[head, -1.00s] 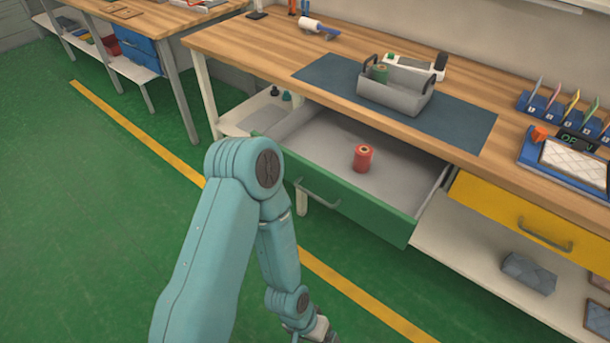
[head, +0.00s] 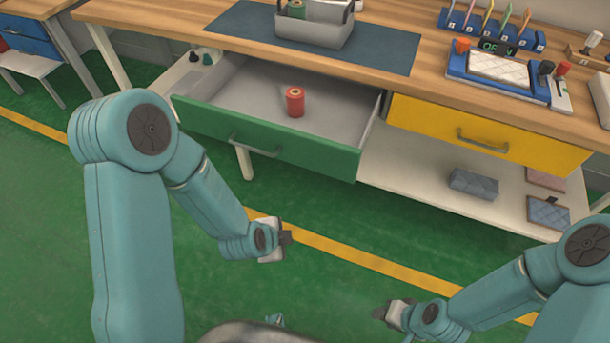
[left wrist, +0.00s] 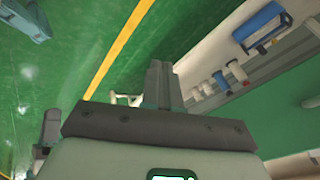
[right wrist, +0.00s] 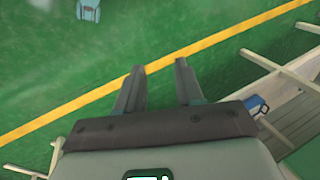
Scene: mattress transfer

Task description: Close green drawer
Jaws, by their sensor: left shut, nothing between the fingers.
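The green drawer (head: 320,158) under the workbench is pulled open, with its grey handle on the front. A red spool (head: 295,102) stands upright inside it on the grey drawer floor (head: 240,90). My left gripper (head: 287,238) is below and in front of the drawer front, apart from it; its fingers are together and empty in the left wrist view (left wrist: 160,80). My right gripper (head: 380,313) is lower and to the right, away from the drawer; in the right wrist view (right wrist: 158,80) its fingers stand apart with nothing between them.
A yellow drawer (head: 490,138) to the right is shut. A lower shelf (head: 410,180) holds grey-blue blocks. On the wooden bench are a dark mat (head: 390,48), a grey caddy (head: 315,30) and a blue tray with a quilted pad (head: 500,68). The green floor before the drawer is clear.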

